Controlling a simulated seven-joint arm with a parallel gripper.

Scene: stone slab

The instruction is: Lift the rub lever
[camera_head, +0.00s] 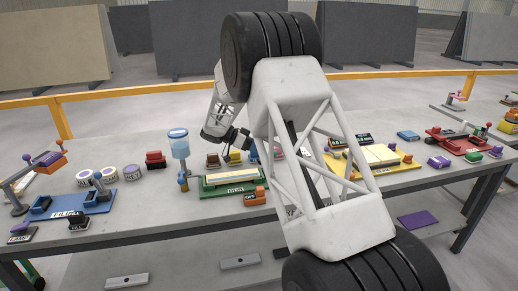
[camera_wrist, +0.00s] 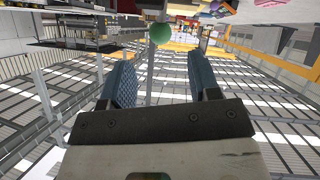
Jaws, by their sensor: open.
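I cannot tell for certain which lever is the rub lever; the board labels are too small to read surely. In the head view, a green board (camera_head: 214,189) with a pale slab lies at the table's middle. A blue board (camera_head: 98,204) with a grey lever is at left, and a red board (camera_head: 470,147) with a lever is at right. My gripper (camera_head: 243,139) is above the green board's back edge, partly hidden by my arm. In the wrist view my gripper (camera_wrist: 163,66) is open and empty, with a green ball (camera_wrist: 160,33) beyond its fingertips.
A blue-topped dispenser (camera_head: 178,138) stands left of my gripper. Several round tins (camera_head: 107,174) and a red block (camera_head: 155,160) lie further left. A yellow board (camera_head: 405,166) is right of my arm. An orange rail (camera_head: 150,90) runs behind the table.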

